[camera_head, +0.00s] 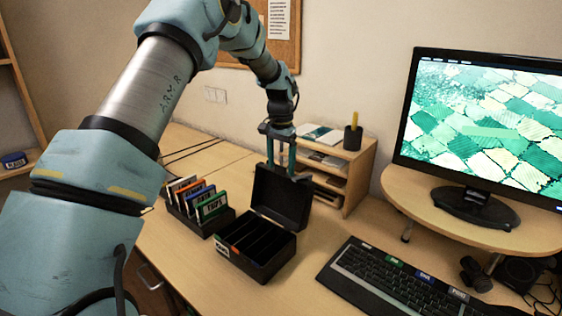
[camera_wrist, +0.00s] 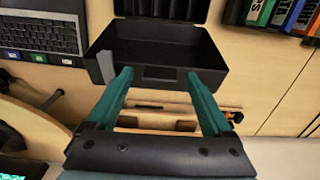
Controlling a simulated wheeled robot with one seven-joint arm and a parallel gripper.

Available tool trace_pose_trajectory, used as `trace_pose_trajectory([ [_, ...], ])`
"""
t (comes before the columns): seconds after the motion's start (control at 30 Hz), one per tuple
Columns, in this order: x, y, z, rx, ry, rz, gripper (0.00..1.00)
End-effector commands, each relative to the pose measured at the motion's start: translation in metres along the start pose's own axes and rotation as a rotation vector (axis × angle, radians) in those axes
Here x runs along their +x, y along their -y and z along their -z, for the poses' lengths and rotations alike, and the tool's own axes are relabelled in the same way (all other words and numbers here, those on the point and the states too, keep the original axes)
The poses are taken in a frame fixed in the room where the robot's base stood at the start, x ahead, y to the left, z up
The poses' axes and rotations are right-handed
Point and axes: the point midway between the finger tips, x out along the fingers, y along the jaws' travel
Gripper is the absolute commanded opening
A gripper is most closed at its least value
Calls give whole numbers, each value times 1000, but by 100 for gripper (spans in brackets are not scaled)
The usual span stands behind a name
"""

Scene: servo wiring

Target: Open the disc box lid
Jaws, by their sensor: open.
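The black disc box (camera_head: 262,242) stands on the desk with its lid (camera_head: 281,197) raised about upright at the back. Its slotted inside shows, with an orange strip near the left. In the wrist view the lid (camera_wrist: 165,50) lies between and just beyond my fingertips, and part of the slotted box (camera_wrist: 160,8) shows at the top edge. My gripper (camera_head: 281,172) is above and behind the raised lid, pointing down. In the wrist view my gripper (camera_wrist: 158,75) has its two green fingers wide apart with nothing held. Whether a fingertip touches the lid I cannot tell.
A rack of coloured discs (camera_head: 200,205) stands left of the box. A keyboard (camera_head: 405,285) lies to the right. A wooden shelf organiser (camera_head: 345,170) with a pen cup (camera_head: 353,138) stands behind. A monitor (camera_head: 485,125) is at the right. Desk in front of the box is clear.

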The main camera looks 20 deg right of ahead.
Motion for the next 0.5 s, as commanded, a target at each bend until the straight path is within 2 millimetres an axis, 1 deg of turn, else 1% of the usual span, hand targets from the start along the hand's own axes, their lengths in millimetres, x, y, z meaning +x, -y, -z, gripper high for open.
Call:
trace_pose_trajectory([
  [0.27,1,0,0,0,0,0,84],
  [0.5,1,0,0,0,0,0,57],
])
